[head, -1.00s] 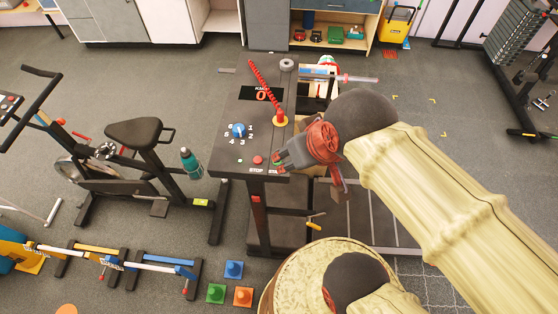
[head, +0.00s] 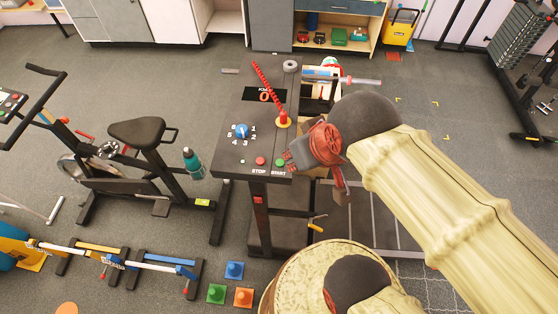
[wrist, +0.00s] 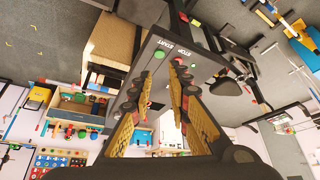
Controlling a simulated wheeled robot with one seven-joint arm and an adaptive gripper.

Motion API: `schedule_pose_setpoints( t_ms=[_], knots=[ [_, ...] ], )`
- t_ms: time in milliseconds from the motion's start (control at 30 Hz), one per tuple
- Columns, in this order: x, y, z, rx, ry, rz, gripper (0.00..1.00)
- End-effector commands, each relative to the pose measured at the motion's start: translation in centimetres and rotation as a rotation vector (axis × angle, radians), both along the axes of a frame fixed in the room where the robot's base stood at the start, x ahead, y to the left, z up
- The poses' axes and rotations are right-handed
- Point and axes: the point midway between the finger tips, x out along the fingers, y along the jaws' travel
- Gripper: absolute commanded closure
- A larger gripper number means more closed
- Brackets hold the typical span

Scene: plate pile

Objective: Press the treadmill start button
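The treadmill console (head: 226,150) is a dark slanted panel. Its green START button (head: 280,162) and red STOP button (head: 260,161) sit near the front edge, each with a white label. My gripper (head: 292,160) is just right of the START button in the head view, and the button is uncovered there. In the wrist view my gripper's fingers (wrist: 168,60) stand apart with nothing held between them. I cannot tell whether a fingertip touches the panel.
The console also carries a blue numbered knob (head: 241,131), a display (head: 265,95) reading 0 and a red coiled cord (head: 268,88). An exercise bike (head: 130,150) with a teal bottle (head: 193,162) stands to the left. Small cones (head: 234,270) lie on the floor in front.

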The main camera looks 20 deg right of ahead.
Motion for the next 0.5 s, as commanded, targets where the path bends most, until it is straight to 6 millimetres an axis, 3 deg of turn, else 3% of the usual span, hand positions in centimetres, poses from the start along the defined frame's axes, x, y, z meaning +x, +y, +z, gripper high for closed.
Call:
schedule_pose_setpoints(
  t_ms=[267, 500],
  knots=[
    [0.00, 0.00, 0.00, 0.000, 0.000, 0.000, 1.00],
    [0.00, 0.00, 0.00, 0.000, 0.000, 0.000, 1.00]
  ],
)
